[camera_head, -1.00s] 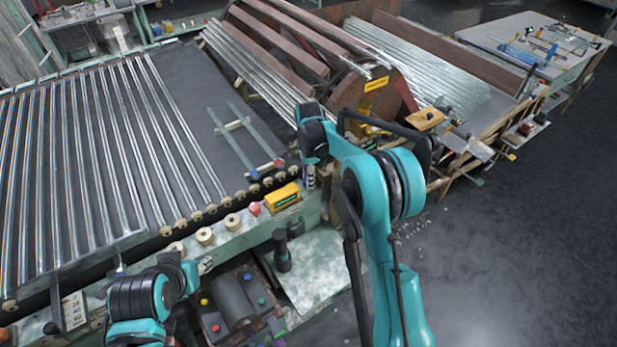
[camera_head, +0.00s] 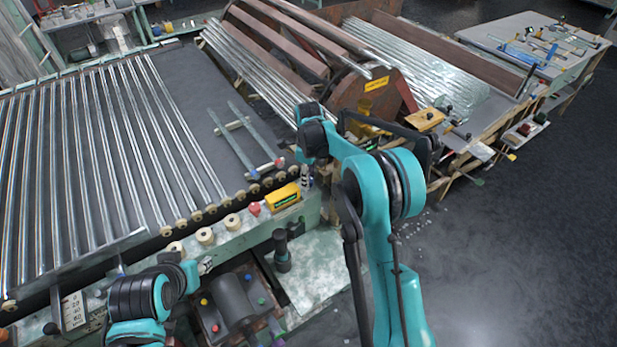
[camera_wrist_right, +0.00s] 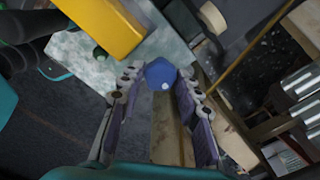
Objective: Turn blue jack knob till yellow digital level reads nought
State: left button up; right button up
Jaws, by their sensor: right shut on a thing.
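The blue jack knob (camera_wrist_right: 160,74) shows in the right wrist view between the fingertips of my right gripper (camera_wrist_right: 158,82), which is shut on it. In the head view the right gripper (camera_head: 307,178) points down just right of the yellow level, and the knob is hidden there. The yellow digital level (camera_head: 283,197) sits on the green frame rail at the front of the roller table. Its small green display is too small to read. The level also shows at the top of the right wrist view (camera_wrist_right: 108,22). My left gripper (camera_head: 206,265) is by the front rail, its fingers unclear.
A red knob (camera_head: 255,209) and round rollers (camera_head: 205,236) line the rail left of the level. Glass tubes (camera_head: 110,150) lie across the table at left. A motor box (camera_head: 235,300) stands in front. Racked tubes and a wooden wheel stand behind the right arm.

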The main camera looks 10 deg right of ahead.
dwell(0.3)
jog(key=o, duration=1.2)
notch_tip(320, 180, up, 12)
jog(key=shift+f, duration=0.1)
